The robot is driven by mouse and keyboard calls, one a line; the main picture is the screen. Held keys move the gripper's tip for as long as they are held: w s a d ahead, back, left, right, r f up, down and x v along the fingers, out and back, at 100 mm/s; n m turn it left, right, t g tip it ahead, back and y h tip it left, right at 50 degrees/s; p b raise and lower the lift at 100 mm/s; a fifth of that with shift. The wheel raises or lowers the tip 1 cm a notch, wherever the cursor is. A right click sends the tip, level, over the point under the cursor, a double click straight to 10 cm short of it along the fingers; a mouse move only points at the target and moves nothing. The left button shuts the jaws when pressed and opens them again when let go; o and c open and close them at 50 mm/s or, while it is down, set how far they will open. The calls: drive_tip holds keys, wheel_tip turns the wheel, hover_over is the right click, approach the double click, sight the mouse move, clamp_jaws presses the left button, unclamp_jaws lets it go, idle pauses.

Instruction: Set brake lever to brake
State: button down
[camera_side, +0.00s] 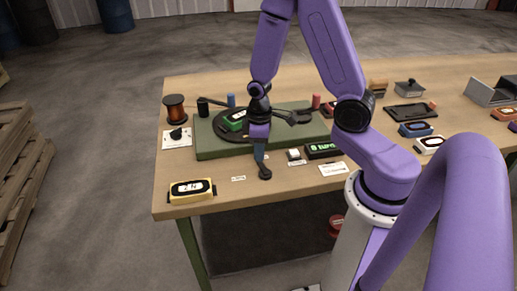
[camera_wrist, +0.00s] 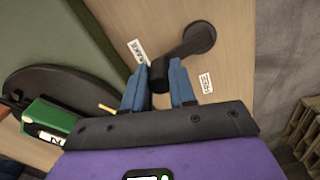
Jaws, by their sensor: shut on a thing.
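The brake lever (camera_wrist: 190,42) is black, with a round pivot on the wooden table. Its arm runs down-left in the wrist view to a knob (camera_wrist: 159,84). The lever points between a white BRAKE label (camera_wrist: 138,51) and a white FREE label (camera_wrist: 207,82), lined up with neither. My gripper (camera_wrist: 160,88) has its blue fingers on either side of the knob and is shut on it. In the side view, my gripper (camera_side: 260,160) reaches down at the table's front, and the lever's black pivot (camera_side: 265,174) shows below the fingers; the knob is hidden there.
A green platform (camera_side: 210,140) with a dark turntable (camera_side: 222,122) and a green device (camera_side: 236,119) stands behind the lever. A green-lit display (camera_side: 322,151) is to the right. A yellow device (camera_side: 191,189) lies front left. The front table edge is close.

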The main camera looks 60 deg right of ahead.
drive_tip(key=shift+s+d, duration=0.15)
drive_tip(key=shift+s, duration=0.15)
drive_tip(key=c, duration=0.9)
unclamp_jaws()
drive_tip(key=shift+w, duration=0.1)
drive_tip(key=shift+w+r, duration=0.15)
drive_tip(key=shift+r, duration=0.35)
wheel_tip(320, 180, up, 16)
drive_tip(key=shift+r, duration=0.2)
